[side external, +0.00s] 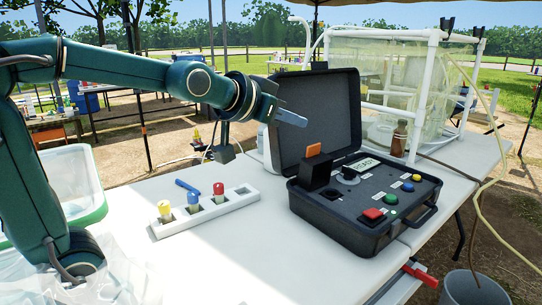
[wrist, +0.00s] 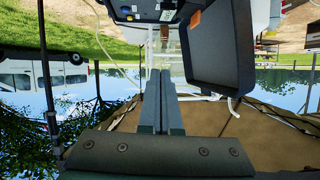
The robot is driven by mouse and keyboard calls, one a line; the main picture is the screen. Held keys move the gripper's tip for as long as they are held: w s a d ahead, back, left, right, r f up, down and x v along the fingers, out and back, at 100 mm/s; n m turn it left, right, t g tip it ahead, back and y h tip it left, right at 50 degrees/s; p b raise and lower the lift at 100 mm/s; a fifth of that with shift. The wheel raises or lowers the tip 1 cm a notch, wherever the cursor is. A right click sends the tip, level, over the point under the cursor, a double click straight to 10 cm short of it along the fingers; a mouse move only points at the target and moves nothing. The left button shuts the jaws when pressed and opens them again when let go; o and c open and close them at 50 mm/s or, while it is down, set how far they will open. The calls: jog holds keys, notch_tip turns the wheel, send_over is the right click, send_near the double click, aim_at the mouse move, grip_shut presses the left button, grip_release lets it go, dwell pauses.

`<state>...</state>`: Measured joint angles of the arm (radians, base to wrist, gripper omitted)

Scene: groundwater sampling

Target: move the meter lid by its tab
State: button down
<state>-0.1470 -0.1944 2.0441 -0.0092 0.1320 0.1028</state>
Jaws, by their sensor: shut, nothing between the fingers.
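The black meter case (side external: 365,190) stands on the white table with its large lid (side external: 318,108) swung up and open. Inside, at the left, a small black upright piece (side external: 315,173) carries an orange tab (side external: 313,150) on its top edge. I take this piece to be the meter lid. My gripper (side external: 303,121) is shut and empty, in the air above and left of the tab, in front of the open case lid. In the wrist view, which is upside down, the closed fingers (wrist: 160,74) point toward the case; the orange tab (wrist: 195,19) shows beyond them, apart.
A white rack (side external: 240,200) with yellow-, blue- and red-capped vials stands left of the case, a blue pen-like object (side external: 187,186) behind it. A brown bottle (side external: 399,138) and a clear pipe-framed enclosure (side external: 390,70) are behind the case.

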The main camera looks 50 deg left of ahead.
jog(key=w+d+f+n+g+h, duration=0.25)
jog(key=d+f+g+h, duration=0.2)
jog(key=f+h, duration=0.4)
jog(key=w+a+r+n+t+h, duration=0.1)
jog(key=w+a+n+t, duration=0.15)
jog(key=a, duration=0.35)
jog(key=w+a+n+t+h, duration=0.1)
jog(key=w+a+n+t, duration=0.1)
jog(key=a+n+t, duration=0.3)
jog(key=a+f+n+t+y, duration=0.1)
jog(key=a+f+n+y, duration=0.35)
jog(key=a, duration=0.55)
jog(key=x, duration=0.9)
jog(key=shift+w+f+m, duration=0.15)
jog(key=shift+w+m, duration=0.05)
jog(key=shift+m, duration=0.25)
jog(key=shift+d, duration=0.1)
jog(key=shift+d, duration=0.1)
jog(key=shift+d+m, duration=0.25)
jog(key=shift+m, duration=0.05)
